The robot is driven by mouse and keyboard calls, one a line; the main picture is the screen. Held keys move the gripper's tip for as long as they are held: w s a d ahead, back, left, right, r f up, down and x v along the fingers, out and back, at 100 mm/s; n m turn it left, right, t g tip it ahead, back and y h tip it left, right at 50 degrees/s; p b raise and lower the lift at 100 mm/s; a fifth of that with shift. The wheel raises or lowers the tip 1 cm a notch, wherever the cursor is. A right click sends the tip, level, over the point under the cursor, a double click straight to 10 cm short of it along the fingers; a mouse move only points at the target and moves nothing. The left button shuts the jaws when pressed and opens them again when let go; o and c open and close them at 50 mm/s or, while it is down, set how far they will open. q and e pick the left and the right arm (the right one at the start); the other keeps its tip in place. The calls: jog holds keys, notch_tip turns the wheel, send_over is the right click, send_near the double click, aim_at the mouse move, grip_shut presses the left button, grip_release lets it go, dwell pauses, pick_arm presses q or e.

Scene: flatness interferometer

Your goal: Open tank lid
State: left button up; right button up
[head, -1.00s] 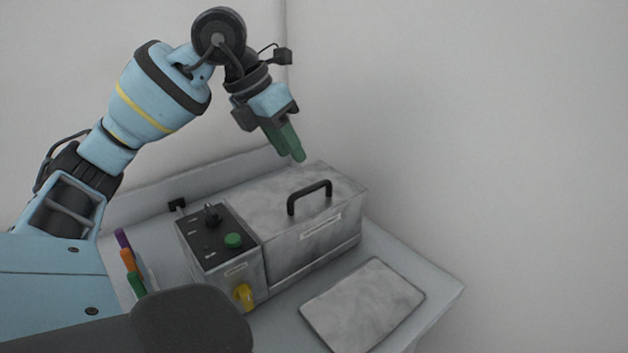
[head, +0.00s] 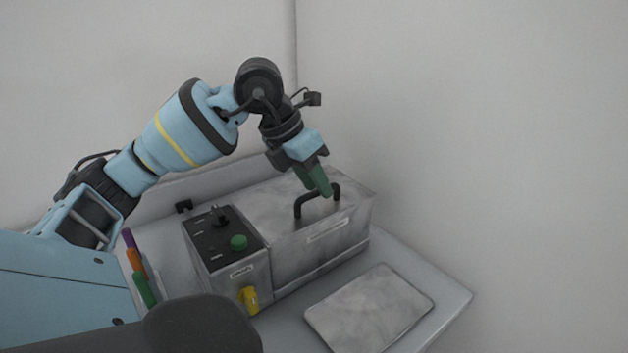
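The tank (head: 325,248) is a grey metal box on the table, with its lid (head: 265,203) shut flat on top. A black arched handle (head: 298,207) stands up from the lid. My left gripper (head: 327,193) has green fingers that point down at the handle and overlap its top bar in the head view. I cannot tell whether the fingers are around the bar or just behind it, nor how far apart they are. My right gripper is not in view.
A control box (head: 225,250) with a black knob, green button and yellow switch (head: 249,299) adjoins the tank on the left. A flat grey plate (head: 369,309) lies in front. Coloured markers (head: 135,260) lie at the left. Walls stand close behind.

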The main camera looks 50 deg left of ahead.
pick_arm(q)
grip_shut()
jog(key=shift+a+r, duration=0.1)
jog(key=shift+r, duration=0.1)
